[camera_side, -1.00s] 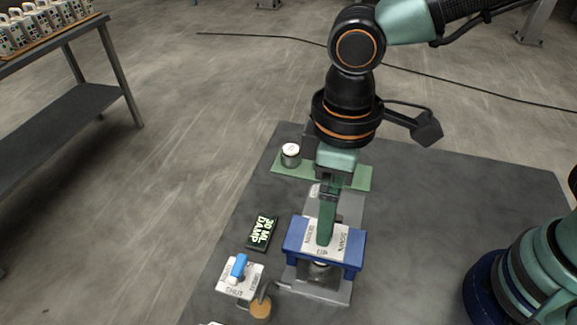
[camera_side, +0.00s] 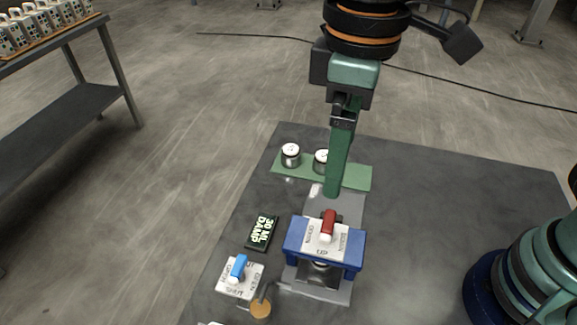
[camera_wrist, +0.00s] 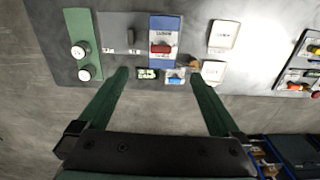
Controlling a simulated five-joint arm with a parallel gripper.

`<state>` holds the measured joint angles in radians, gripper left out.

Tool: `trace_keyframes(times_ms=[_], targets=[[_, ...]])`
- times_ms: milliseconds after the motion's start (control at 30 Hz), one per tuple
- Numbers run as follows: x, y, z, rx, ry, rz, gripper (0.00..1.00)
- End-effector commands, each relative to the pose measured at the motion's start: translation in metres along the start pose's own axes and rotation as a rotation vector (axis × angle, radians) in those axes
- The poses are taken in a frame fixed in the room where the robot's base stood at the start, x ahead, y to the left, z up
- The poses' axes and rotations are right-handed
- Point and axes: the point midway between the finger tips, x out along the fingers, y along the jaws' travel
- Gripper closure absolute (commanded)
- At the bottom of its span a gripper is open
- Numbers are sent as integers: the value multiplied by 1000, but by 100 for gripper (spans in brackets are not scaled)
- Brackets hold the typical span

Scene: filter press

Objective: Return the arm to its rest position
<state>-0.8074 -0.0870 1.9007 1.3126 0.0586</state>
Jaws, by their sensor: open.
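My gripper (camera_side: 333,192) hangs above the bench with its green fingers pointing down, raised over the grey plate behind the blue press. In the wrist view my gripper (camera_wrist: 160,82) shows its two fingers wide apart with nothing between them. The blue press (camera_side: 354,250) has a white label plate and a red handle (camera_side: 328,222) on top; the red handle also shows in the wrist view (camera_wrist: 161,48). The fingers are apart from the handle. My rest position is not marked in view.
Two metal cups with white tops (camera_side: 290,154) stand on a green strip (camera_side: 355,178). A black display reading "30 ML DAMP" (camera_side: 262,231) and a white box with a blue switch (camera_side: 239,268) sit left of the press. The bench's right side (camera_side: 440,190) is clear.

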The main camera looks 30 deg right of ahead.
Motion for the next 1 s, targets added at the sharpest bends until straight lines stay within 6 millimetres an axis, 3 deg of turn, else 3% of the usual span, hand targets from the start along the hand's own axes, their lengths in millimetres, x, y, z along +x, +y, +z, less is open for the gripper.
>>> trace_keyframes(times_ms=[167, 300, 500, 700, 1000], targets=[[-5, 61, 18, 170, 104, 7, 0], [-5, 122, 49, 364, 226, 41, 0], [1, 185, 101, 599, 374, 122, 0], [6, 211, 131, 717, 445, 182, 0], [7, 215, 135, 733, 455, 191, 0]])
